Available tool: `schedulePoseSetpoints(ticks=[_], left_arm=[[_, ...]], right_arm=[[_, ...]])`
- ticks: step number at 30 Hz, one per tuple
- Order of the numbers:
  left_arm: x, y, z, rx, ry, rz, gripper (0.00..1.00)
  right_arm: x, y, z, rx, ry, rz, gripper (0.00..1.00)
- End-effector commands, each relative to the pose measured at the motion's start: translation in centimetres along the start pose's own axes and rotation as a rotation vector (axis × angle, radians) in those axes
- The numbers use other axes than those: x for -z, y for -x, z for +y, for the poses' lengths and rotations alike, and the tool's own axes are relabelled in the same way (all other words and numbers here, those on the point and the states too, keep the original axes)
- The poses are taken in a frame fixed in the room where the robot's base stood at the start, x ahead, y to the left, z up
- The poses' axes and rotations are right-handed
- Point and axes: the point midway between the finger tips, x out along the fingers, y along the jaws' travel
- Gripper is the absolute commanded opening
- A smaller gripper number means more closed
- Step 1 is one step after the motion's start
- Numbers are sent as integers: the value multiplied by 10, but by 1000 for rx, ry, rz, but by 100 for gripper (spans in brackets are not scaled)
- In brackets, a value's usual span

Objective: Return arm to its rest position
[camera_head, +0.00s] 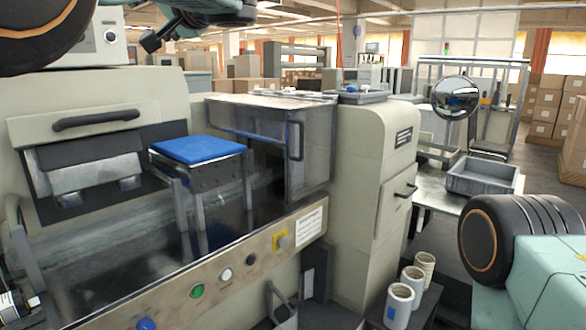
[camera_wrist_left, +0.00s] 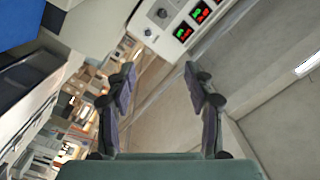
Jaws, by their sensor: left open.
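My left arm comes in at the top left of the head view, with a dark round joint at the corner. My left gripper (camera_head: 172,30) shows in part at the top edge, raised above the wrapping machine (camera_head: 365,160). In the left wrist view the left gripper (camera_wrist_left: 159,76) has its two dark fingers wide apart with nothing between them. The fingers point toward the machine's beige panels and touch nothing that I can see. My right arm shows at the lower right of the head view as a dark ribbed joint and a teal link. Its gripper is out of view.
A blue-topped stand (camera_head: 197,150) is inside the machine, beside a clear guard box (camera_head: 290,140). A control panel with a green button (camera_head: 197,291) runs along the front. Several white rolls (camera_head: 398,305) stand low in front. A grey crate (camera_head: 482,177) sits on a table at right.

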Motion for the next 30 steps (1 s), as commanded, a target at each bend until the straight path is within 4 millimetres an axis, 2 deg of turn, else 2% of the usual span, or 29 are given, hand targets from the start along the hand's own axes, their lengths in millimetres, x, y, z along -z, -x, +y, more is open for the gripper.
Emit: schedulePoseSetpoints(ticks=[3,7,11,14,17,21,23,27,29,30], left_arm=[[11,0,20,-84,-39,57,53],[9,-1,54,-198,-87,95,53],[-3,1,97,-338,-132,126,53],[-22,5,138,-464,-162,142,53],[-51,12,187,-609,-183,146,53],[-108,29,259,-819,-186,131,53],[-134,38,286,-901,-174,117,53],[-205,64,341,-1069,-125,60,53],[-237,76,361,-1130,-94,28,53],[-259,84,372,-1165,-71,1,53]], right_arm=[[0,0,0,0,0,0,0],[0,0,0,0,-1,-1,0],[0,0,0,0,-1,0,0],[0,0,0,0,-1,0,0],[0,0,0,0,0,0,0],[0,0,0,0,-1,-1,0],[0,0,0,0,-1,-1,0],[0,0,0,0,-1,-1,0],[0,0,0,0,-1,-1,0],[0,0,0,0,-1,-1,0]])
